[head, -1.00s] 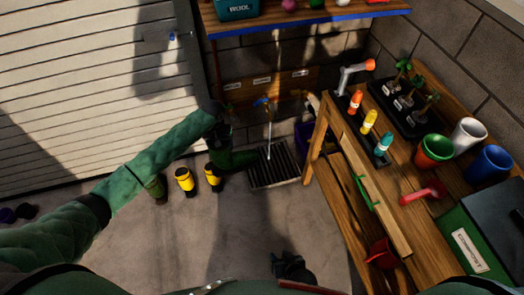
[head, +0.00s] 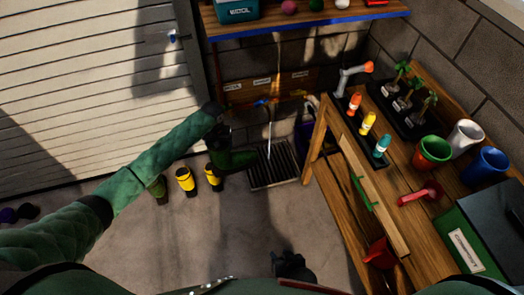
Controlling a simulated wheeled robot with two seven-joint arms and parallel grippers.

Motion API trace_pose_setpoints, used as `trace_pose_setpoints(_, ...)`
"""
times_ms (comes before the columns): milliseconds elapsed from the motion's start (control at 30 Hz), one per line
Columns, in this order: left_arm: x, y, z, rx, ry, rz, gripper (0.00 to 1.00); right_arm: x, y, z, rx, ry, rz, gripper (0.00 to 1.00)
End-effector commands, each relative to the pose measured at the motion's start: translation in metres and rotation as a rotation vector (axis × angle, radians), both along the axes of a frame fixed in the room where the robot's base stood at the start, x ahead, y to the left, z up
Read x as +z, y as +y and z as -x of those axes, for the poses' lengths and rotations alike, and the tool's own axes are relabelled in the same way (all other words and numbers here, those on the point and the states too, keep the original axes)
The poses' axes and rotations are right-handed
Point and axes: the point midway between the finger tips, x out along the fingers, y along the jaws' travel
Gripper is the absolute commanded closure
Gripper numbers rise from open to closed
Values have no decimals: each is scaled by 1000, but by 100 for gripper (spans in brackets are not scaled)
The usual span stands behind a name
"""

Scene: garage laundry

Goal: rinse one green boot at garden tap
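My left gripper (head: 221,132) is at the upper end of a dark green boot (head: 234,159) and appears shut on its shaft; the fingers are dark and partly hidden. The boot is upright, its toe pointing right over the left edge of the drain grate (head: 272,165). The garden tap (head: 263,103), with a blue handle, is on the back wall. A thin pale stream (head: 269,135) runs down from it to the grate, just right of the toe. Another green boot (head: 158,189) stands on the floor to the left. My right gripper (head: 291,266) is low in the middle, its fingers unclear.
Yellow-and-black boots (head: 186,180) stand left of the grate. A wooden bench (head: 403,221) with bottles, pots and seedlings fills the right. A blue-edged shelf (head: 305,23) hangs over the tap.

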Motion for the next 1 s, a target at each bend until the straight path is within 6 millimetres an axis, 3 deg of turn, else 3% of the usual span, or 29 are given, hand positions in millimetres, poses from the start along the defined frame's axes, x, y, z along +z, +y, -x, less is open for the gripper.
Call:
trace_pose_setpoints(400, 1, -5, 1, 0, -1, 1, 89, 5, 0, 0, 0, 0, 0, 64)
trace_pose_setpoints(1000, 1, 6, -3, 0, -1, 1, 89, 13, 0, 0, 0, 0, 0, 64)
